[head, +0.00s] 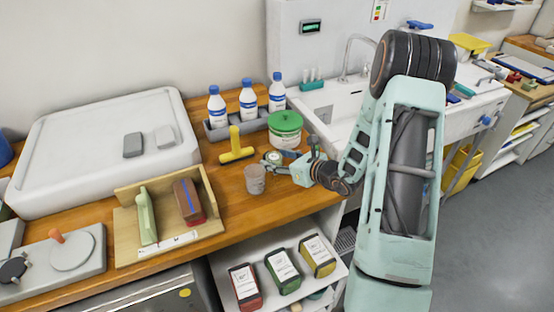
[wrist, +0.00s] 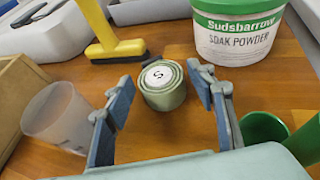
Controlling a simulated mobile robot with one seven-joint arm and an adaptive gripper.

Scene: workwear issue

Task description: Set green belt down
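The green belt (wrist: 163,92) is a rolled-up coil with a white label marked S on top. It sits on the wooden counter (wrist: 170,140). In the head view the belt (head: 271,158) shows small, just left of my gripper (head: 286,162). In the wrist view my gripper (wrist: 166,98) is open, with one blue-grey finger to each side of the coil. Gaps show between both fingers and the belt, so nothing is held. The coil lies toward the fingertips.
A translucent cup (head: 255,179) stands close to the left finger. A soak powder tub (head: 285,130) and a yellow-handled squeegee (head: 237,146) stand behind the belt. Green round things (wrist: 264,129) are close by the right finger. A wooden tray (head: 126,223) lies left.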

